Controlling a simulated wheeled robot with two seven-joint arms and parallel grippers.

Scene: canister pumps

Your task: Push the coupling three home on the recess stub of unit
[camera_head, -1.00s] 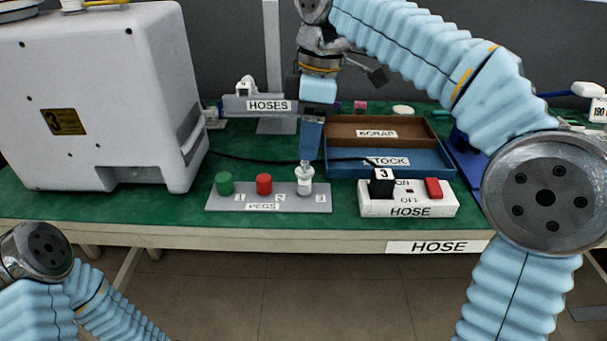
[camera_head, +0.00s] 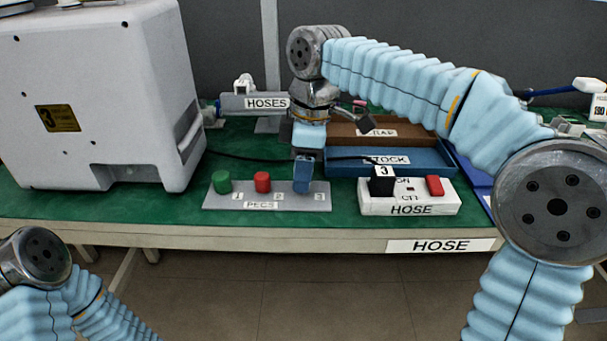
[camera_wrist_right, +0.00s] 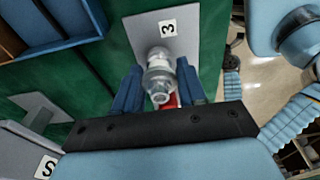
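The coupling three (camera_wrist_right: 159,78), pale and metallic, stands upright on the peg place marked 3 of the grey peg board (camera_head: 222,203). My right gripper (camera_head: 303,185) has come down over it from above and hides it in the head view. In the right wrist view the two blue fingers (camera_wrist_right: 158,85) stand on either side of the coupling, seemingly open with narrow gaps. The unit (camera_head: 85,60), a big white housing with a yellow 3 plate, stands at left. Its recess (camera_head: 130,177) is at the lower right; I cannot make out the stub inside. My left gripper is out of view.
Green (camera_head: 223,182) and red (camera_head: 262,182) caps stand left on the peg board. A white HOSE switch box (camera_head: 410,205) with a black block stands to the right. Blue STOCK (camera_head: 435,160) and brown SCRAP trays lie behind. A dark hose crosses the green table.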

